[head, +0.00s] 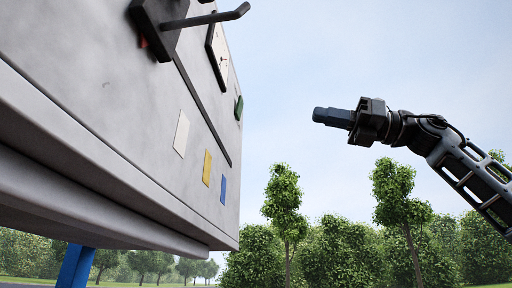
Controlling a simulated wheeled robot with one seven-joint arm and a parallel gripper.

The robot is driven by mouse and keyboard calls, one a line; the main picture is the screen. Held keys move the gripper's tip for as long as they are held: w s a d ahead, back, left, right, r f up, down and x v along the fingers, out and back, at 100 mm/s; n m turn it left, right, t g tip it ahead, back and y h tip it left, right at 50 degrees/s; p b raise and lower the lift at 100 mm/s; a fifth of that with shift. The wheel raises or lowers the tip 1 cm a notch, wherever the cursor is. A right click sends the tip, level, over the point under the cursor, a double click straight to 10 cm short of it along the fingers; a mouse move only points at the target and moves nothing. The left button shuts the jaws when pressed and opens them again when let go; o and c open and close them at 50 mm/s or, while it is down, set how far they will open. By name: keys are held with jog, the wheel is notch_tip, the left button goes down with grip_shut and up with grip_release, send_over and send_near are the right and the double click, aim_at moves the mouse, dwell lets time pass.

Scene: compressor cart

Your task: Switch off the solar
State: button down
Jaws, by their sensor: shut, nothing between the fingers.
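A grey box panel (100,110) fills the left side of the head view, seen from below. At its top is a black plate (157,22) with a dark lever (212,19) sticking out to the right. Further along are a black-and-white plate (217,55) and a small green part (238,108) near the far edge. I cannot read any marking that names the solar control. My gripper (320,116) is shut and empty, in the air to the right of the panel and apart from it, pointing left.
White (181,133), yellow (207,168) and blue (223,190) labels sit on the panel's lower part. A ledge (90,195) runs along its bottom, above a blue post (75,268). Open air lies between panel and gripper; trees (285,205) stand behind.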

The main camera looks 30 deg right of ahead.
jog(key=shift+s+a+r+t+h, duration=0.15)
jog(key=shift+a+r+h, duration=0.2)
jog(key=shift+r, duration=0.25)
jog(key=shift+s+a+r+t+h, duration=0.1)
jog(key=shift+a+r+h, duration=0.15)
jog(key=shift+r, duration=0.3)
jog(key=shift+s+a+r+t+h, duration=0.15)
jog(key=shift+a+r+h, duration=0.1)
jog(key=shift+r+h, duration=0.25)
jog(key=shift+r, duration=0.1)
jog(key=p, duration=0.4)
send_near(239, 108)
jog(key=w+a+r, duration=0.1)
jog(key=a+r, duration=0.1)
jog(key=w+a+r, duration=0.2)
jog(key=shift+w+r, duration=0.1)
jog(key=shift+w+a, duration=0.35)
jog(key=shift+a, duration=0.15)
jog(key=shift+s, duration=0.1)
